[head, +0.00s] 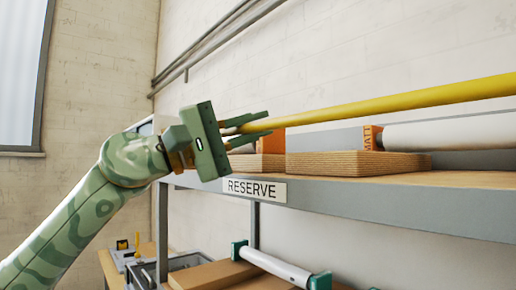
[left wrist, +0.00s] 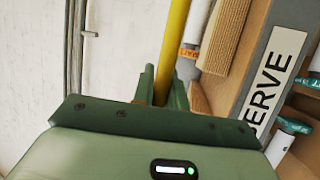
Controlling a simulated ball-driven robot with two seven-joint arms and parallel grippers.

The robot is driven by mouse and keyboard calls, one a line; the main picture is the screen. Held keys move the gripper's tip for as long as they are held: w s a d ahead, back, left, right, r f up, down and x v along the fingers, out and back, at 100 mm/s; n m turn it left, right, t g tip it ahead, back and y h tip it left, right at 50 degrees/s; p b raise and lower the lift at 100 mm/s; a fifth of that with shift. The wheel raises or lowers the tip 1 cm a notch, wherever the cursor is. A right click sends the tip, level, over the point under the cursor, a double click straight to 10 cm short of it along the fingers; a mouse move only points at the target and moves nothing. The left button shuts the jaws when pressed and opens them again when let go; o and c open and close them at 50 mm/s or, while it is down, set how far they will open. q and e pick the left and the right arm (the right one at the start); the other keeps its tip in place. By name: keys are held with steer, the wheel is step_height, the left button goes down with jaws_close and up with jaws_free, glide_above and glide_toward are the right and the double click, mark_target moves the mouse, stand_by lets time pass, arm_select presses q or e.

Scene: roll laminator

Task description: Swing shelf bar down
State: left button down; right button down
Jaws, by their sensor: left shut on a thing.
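The shelf bar is a long yellow rod (head: 400,102) that crosses the front of the upper shelf, rising slightly to the right and out of frame. My left gripper (head: 258,124) is shut on the left end of the bar, above the shelf's front edge. In the left wrist view the yellow bar (left wrist: 175,45) runs up and away from between the fingers of the left gripper (left wrist: 162,85). The bar's far end is out of view. My right gripper is in neither view.
The upper shelf (head: 460,211) carries a RESERVE label (head: 255,189), brown corrugated blocks (head: 340,165) and a white roll with an orange MATT end (head: 455,134). Below, a roll with green ends (head: 272,266) lies over a lower surface. Pipes (head: 215,42) run along the wall.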

arm_select(q)
steer(key=shift+s+a+f+h+b, duration=0.1)
steer(key=shift+s+f+h+b, duration=0.05)
steer(key=shift+h+b, duration=0.2)
stand_by(0.3)
steer(key=c, duration=1.4)
jaws_free()
steer(key=b+v, duration=0.6)
steer(key=v, duration=1)
